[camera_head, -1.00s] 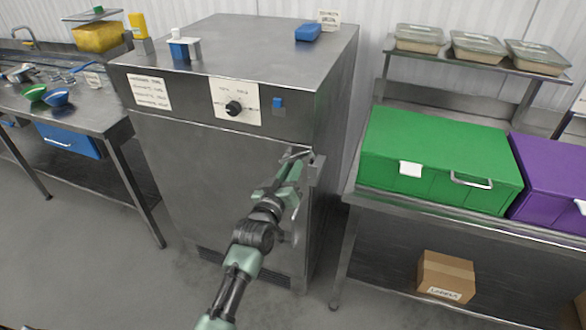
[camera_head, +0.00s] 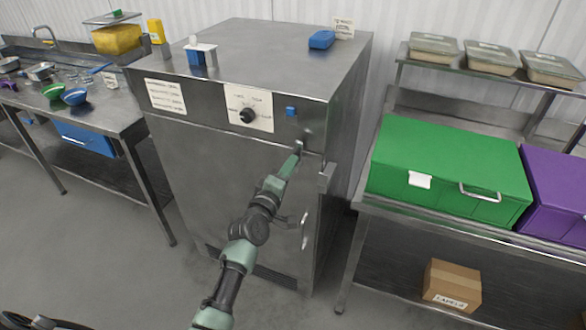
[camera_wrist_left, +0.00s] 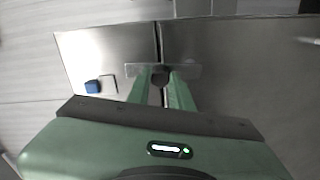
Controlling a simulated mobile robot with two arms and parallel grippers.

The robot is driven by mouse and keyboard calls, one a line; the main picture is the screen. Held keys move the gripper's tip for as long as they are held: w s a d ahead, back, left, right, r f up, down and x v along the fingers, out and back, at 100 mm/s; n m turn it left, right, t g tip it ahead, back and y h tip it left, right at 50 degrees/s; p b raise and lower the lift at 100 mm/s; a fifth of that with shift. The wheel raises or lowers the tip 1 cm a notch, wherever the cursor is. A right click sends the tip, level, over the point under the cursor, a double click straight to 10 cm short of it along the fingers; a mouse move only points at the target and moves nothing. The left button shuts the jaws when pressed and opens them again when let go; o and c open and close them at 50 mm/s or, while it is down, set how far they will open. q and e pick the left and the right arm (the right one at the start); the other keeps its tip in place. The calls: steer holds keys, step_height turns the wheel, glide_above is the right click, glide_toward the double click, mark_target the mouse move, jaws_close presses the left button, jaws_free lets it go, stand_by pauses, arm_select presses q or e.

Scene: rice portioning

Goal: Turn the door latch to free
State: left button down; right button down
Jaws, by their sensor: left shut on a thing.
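The steel cabinet's door (camera_head: 230,185) is closed. The small metal latch (camera_head: 299,146) sits at the door's upper right, by the seam under the control panel. My left gripper (camera_head: 297,154) reaches up to it and is shut on it. In the left wrist view my left gripper (camera_wrist_left: 160,84) has its fingertips at the latch's metal bar (camera_wrist_left: 190,70), which lies across the seam between panel and door. The fingers hide part of the latch. My right gripper is not in view.
A door handle (camera_head: 304,230) is below my left arm. The panel carries a dial (camera_head: 247,115) and a blue button (camera_head: 291,111). A bench (camera_head: 355,205) with a green box (camera_head: 450,170) stands to the right. Open floor lies in front.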

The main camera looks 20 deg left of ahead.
arm_select(q)
steer(key=shift+a+n, duration=0.35)
steer(key=shift+n, duration=0.35)
steer(key=c, duration=1.3)
jaws_free()
steer(key=shift+o, duration=0.2)
steer(key=s+b, duration=0.1)
steer(key=s, duration=0.6)
steer(key=shift+s+a, duration=0.2)
steer(key=shift+s, duration=0.15)
